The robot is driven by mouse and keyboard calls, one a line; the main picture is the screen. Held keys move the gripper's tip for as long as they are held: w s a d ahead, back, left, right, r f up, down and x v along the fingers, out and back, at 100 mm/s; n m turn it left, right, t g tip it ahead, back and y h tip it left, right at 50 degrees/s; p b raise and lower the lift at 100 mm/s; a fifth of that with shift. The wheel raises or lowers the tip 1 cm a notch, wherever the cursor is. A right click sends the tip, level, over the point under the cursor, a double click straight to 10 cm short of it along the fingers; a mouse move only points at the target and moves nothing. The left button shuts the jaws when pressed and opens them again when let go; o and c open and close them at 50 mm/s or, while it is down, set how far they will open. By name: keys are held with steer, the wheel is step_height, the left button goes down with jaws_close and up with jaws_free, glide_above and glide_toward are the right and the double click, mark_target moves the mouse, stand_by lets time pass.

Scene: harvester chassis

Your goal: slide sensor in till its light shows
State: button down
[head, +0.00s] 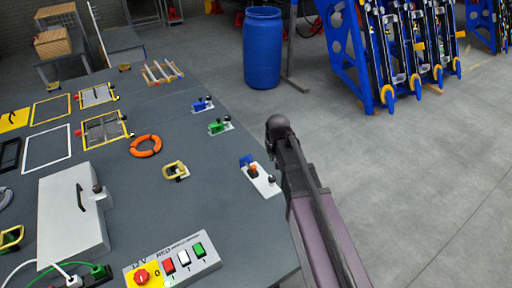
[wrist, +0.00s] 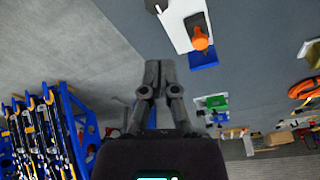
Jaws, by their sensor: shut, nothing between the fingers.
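A white plate (head: 267,186) lies near the right edge of the grey bench. It carries a blue block (head: 246,160), an orange knob (head: 252,170) and a small dark part. The wrist view shows the same white plate (wrist: 176,35), orange knob (wrist: 201,41) and blue block (wrist: 204,59) at the top. I cannot tell which part is the sensor, and I see no clearly lit light on it. My gripper (wrist: 157,66) is shut and empty, apart from the plate and to its lower left in the wrist view. In the head view its fingers cannot be made out.
Green (head: 219,127) and blue (head: 203,104) units, an orange ring (head: 145,146) and a yellow clamp (head: 176,170) lie on the bench. A switch box (head: 172,262) stands at the near edge. A blue barrel (head: 262,48) and blue rack (head: 345,50) stand beyond. Floor right is open.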

steer(key=s+d+m+g, duration=0.1)
steer(key=s+d, duration=0.5)
steer(key=s, duration=0.3)
steer(key=s+d+m+g, duration=0.1)
steer(key=s+d, duration=0.6)
steer(key=s, duration=0.1)
steer(key=shift+s+f+g, duration=0.25)
steer(key=shift+s+g, duration=0.05)
steer(key=shift+s, duration=0.05)
